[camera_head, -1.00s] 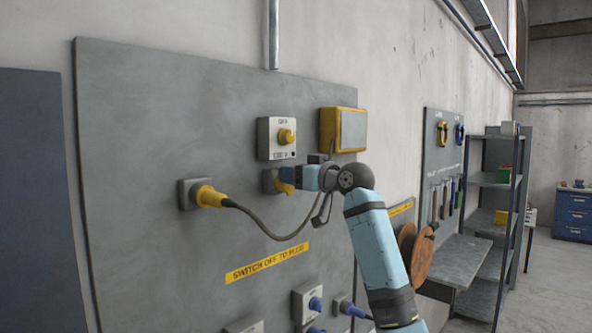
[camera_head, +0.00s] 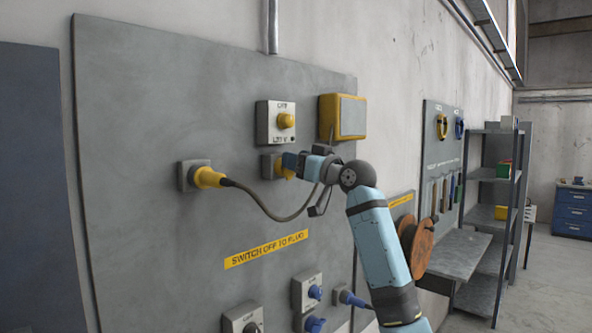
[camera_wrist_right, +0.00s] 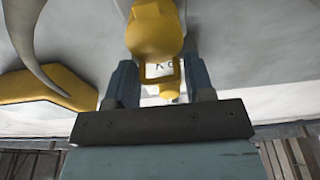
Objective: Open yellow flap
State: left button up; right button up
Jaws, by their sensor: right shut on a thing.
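The yellow flap (camera_head: 278,166) is on a grey socket on the wall panel, just below the white switch box with a yellow knob (camera_head: 286,121). My right gripper (camera_head: 290,161) reaches it from the right and is shut on it, covering part of it. In the right wrist view, the yellow flap (camera_wrist_right: 154,38) sits between the two fingers of the right gripper (camera_wrist_right: 152,76). How far the flap stands open is hard to tell. My left gripper is not in view.
A yellow plug (camera_head: 208,178) with a grey cable (camera_head: 262,209) is in a socket to the left, and the cable hangs beneath my gripper. A yellow box (camera_head: 343,117) is above right. Shelves (camera_head: 490,205) stand at right.

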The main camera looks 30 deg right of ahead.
jog(key=f+t+b, duration=0.1)
jog(key=t+b, duration=0.1)
jog(key=b, duration=0.2)
jog(key=s+f+t+y+b, duration=0.1)
jog(key=t+b, duration=0.1)
jog(key=b, duration=0.2)
jog(key=s+f+t+y+b, duration=0.1)
jog(key=t+b, duration=0.1)
jog(key=b, duration=0.2)
jog(key=shift+d+f, duration=0.1)
jog(key=shift+d, duration=0.3)
jog(key=shift+s+b, duration=0.1)
jog(key=shift+b, duration=0.7)
pick_arm(q)
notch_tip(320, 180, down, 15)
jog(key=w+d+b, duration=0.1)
jog(key=b, duration=0.1)
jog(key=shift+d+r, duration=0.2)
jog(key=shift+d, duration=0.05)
pick_arm(e)
jog(key=shift+t+y, duration=0.3)
jog(key=shift+t, duration=0.4)
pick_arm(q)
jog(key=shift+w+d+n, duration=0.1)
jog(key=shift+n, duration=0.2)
pick_arm(e)
jog(key=shift+s, duration=0.1)
jog(key=shift+c, duration=0.2)
jog(key=o, duration=0.7)
jog(key=shift+c, duration=0.2)
